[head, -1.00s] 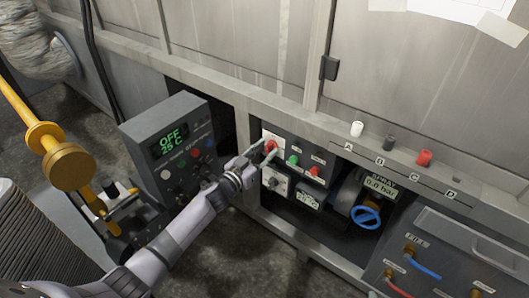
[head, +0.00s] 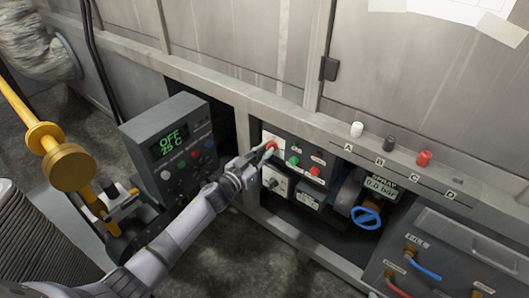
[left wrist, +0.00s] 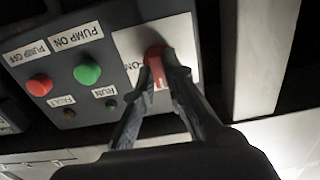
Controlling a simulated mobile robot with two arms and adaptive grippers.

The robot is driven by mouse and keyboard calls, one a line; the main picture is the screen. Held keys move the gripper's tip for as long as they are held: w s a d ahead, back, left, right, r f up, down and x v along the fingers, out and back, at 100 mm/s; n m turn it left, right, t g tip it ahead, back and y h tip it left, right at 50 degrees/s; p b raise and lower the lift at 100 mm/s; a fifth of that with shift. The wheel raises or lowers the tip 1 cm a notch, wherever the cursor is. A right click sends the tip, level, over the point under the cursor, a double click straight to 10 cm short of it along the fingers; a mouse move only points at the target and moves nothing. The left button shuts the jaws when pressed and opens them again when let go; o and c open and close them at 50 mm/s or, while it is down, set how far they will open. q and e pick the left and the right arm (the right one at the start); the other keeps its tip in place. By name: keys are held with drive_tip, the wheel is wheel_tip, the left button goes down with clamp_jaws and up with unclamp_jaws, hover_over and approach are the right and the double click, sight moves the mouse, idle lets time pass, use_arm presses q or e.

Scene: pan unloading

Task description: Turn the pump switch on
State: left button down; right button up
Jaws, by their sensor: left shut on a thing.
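The pump panel (head: 300,149) is a dark box in the cabinet opening. At its left end a red rotary switch knob (left wrist: 155,68) sits on a white plate, with "ON" lettering partly hidden by my gripper. My left gripper (head: 266,151) is shut on this knob; in the left wrist view its two fingers (left wrist: 160,75) lie on either side of it. The green PUMP ON button (left wrist: 87,73) and red PUMP OFF button (left wrist: 40,86) are beside it, untouched. Small RUN (left wrist: 111,104) and FAULT (left wrist: 69,113) lamps look dark. My right gripper is not in view.
A grey control box (head: 180,150) reading OFF, 25 C stands left of my arm. A blue valve wheel (head: 367,217) and spray gauge (head: 380,186) at 0.0 bar are to the right. White, black and red plugs (head: 424,158) stand on the ledge above.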

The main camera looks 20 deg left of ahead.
use_arm(q)
drive_tip(key=shift+m, duration=0.3)
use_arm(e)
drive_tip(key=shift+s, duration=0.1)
use_arm(q)
drive_tip(key=shift+s+d+f+m+b, duration=0.15)
drive_tip(key=shift+m+b, duration=0.4)
drive_tip(key=shift+m, duration=3.85)
drive_tip(key=shift+w+d+f+m+b, duration=0.15)
drive_tip(key=shift+m+b, duration=0.35)
drive_tip(key=shift+m, duration=3.9)
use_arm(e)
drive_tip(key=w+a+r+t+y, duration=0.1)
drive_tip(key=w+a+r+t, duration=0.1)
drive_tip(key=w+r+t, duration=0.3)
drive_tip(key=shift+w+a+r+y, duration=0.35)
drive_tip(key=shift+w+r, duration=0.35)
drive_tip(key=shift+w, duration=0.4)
use_arm(q)
drive_tip(key=shift+s+a, duration=0.1)
drive_tip(key=c, duration=1.6)
unclamp_jaws()
drive_tip(key=shift+c, duration=0.2)
drive_tip(key=shift+r, duration=0.1)
